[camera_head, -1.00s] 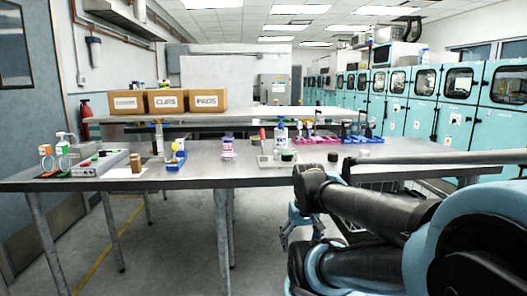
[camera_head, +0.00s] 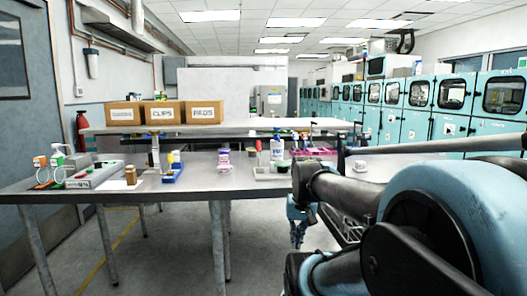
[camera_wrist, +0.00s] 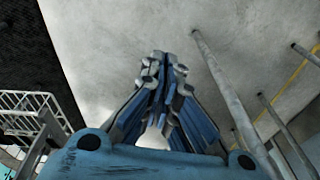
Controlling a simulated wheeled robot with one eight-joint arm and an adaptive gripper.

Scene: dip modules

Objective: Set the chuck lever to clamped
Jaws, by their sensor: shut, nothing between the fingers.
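I cannot make out a chuck lever for certain. A grey control box (camera_head: 95,177) with small coloured buttons sits at the left of the metal table (camera_head: 215,188). A thin upright post device (camera_head: 154,155) stands to its right, beside a blue holder (camera_head: 173,174). My gripper (camera_head: 298,236) hangs low in front of the table, below its top and apart from everything on it. In the wrist view my gripper (camera_wrist: 164,58) is shut and empty, with its fingertips together over the floor.
Bottles and a pink rack (camera_head: 314,153) stand toward the table's right. Cardboard boxes (camera_head: 163,112) sit on a raised shelf behind. Table legs (camera_wrist: 225,92) and a white wire basket (camera_wrist: 32,112) show near my gripper. The table's front middle is mostly bare.

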